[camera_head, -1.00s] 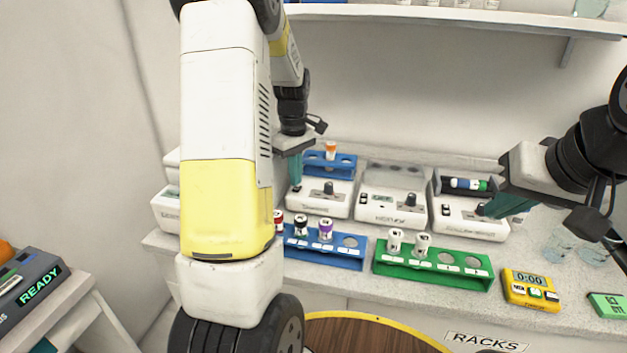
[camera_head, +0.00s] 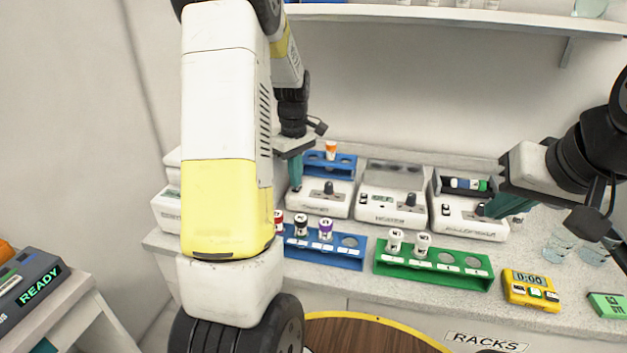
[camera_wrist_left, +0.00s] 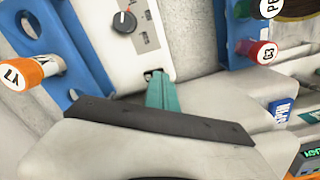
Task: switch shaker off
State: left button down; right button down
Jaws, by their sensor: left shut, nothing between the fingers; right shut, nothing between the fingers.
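The shaker (camera_head: 338,207) is the white box at the left of the three devices on the bench; its front lettering is too small to read surely. A blue rack (camera_head: 345,174) with an orange-capped tube (camera_head: 331,151) sits on it. Its dark knob (camera_wrist_left: 124,22) and small black switch (camera_wrist_left: 150,73) show in the left wrist view. My left gripper (camera_head: 296,178) is shut and empty, its teal fingertips (camera_wrist_left: 158,78) pointing down at the switch, touching or very close; they partly cover it. My right gripper (camera_head: 488,211) is shut and empty by the right device's knob.
The middle white device (camera_head: 392,209) and right white device (camera_head: 465,222) stand alongside. In front are a blue rack (camera_head: 350,263) and a green rack (camera_head: 430,270) with capped tubes. A yellow timer (camera_head: 530,289) sits at the right. A shelf (camera_head: 450,14) hangs above.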

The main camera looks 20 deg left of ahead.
pick_arm(q)
jog(key=shift+f, duration=0.8)
jog(key=shift+r, duration=3.55)
jog(key=shift+s+r, duration=0.1)
jog(key=s+d+r+m+t, duration=0.2)
jog(key=s+d+r+m, duration=0.1)
jog(key=s, duration=0.4)
jog(key=s+d+r+m+t+h, duration=0.1)
jog(key=s+d+r+m, duration=0.3)
jog(key=s, duration=0.4)
jog(key=s+d+r+m+t+h, duration=0.1)
jog(key=s+d+r+m+t, duration=0.2)
jog(key=s+d+m, duration=0.2)
jog(key=s+m, duration=0.1)
jog(key=s, duration=0.2)
jog(key=shift+d+r, duration=0.3)
jog(key=shift+d, duration=0.1)
